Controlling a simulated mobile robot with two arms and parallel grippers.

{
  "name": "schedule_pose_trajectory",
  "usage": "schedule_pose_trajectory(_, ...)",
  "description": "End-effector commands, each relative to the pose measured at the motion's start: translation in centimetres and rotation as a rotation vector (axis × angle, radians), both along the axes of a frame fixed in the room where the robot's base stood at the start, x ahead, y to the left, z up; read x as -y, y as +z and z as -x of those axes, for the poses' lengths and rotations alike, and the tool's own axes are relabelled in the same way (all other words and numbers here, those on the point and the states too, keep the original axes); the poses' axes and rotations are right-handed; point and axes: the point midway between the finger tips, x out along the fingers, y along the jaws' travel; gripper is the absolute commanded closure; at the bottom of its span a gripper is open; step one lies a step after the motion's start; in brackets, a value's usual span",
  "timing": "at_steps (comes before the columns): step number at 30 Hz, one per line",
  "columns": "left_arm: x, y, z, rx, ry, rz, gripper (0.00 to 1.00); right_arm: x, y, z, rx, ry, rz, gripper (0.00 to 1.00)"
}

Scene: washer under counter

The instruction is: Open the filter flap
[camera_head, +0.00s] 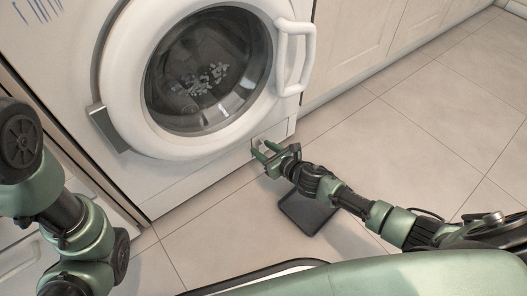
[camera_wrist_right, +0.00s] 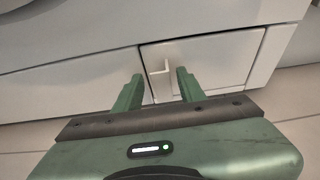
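The washer (camera_head: 185,180) stands against the wall with its round door shut. The filter flap (camera_head: 284,131) is a small panel at its lower right corner. In the right wrist view the flap (camera_wrist_right: 222,62) looks closed, with a small pale handle (camera_wrist_right: 159,81) at its left side. My right gripper (camera_head: 262,152) is in front of the flap. In the right wrist view its two green fingers (camera_wrist_right: 159,82) are apart, one on each side of the handle. I cannot tell whether they touch it. My left arm is at the left edge, and its gripper is not in view.
A dark flat tray (camera_head: 306,212) lies on the tiled floor below my right gripper. The large washer door handle (camera_head: 295,58) sticks out above the flap. White cabinets (camera_head: 360,35) stand to the right. The floor (camera_head: 430,110) at the right is clear.

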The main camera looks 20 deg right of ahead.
Motion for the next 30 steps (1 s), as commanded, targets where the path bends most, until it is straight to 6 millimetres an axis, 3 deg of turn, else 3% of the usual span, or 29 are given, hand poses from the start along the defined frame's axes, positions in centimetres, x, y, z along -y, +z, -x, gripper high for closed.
schedule_pose_trajectory(6, 0.01, 0.04, 0.02, 0.001, 0.0, -0.001, 0.64, -0.04, 0.03, 0.0, 0.0, 0.001, 0.0, 0.63)
schedule_pose_trajectory(10, 0.02, 0.03, 0.03, 0.001, 0.0, -0.001, 0.64, -0.07, 0.03, 0.02, 0.0, 0.001, 0.0, 0.99)
schedule_pose_trajectory(30, 0.02, 0.03, 0.0, 0.0, 0.0, -0.001, 0.64, -0.37, 0.01, 0.16, 0.0, 0.007, -0.003, 1.0)
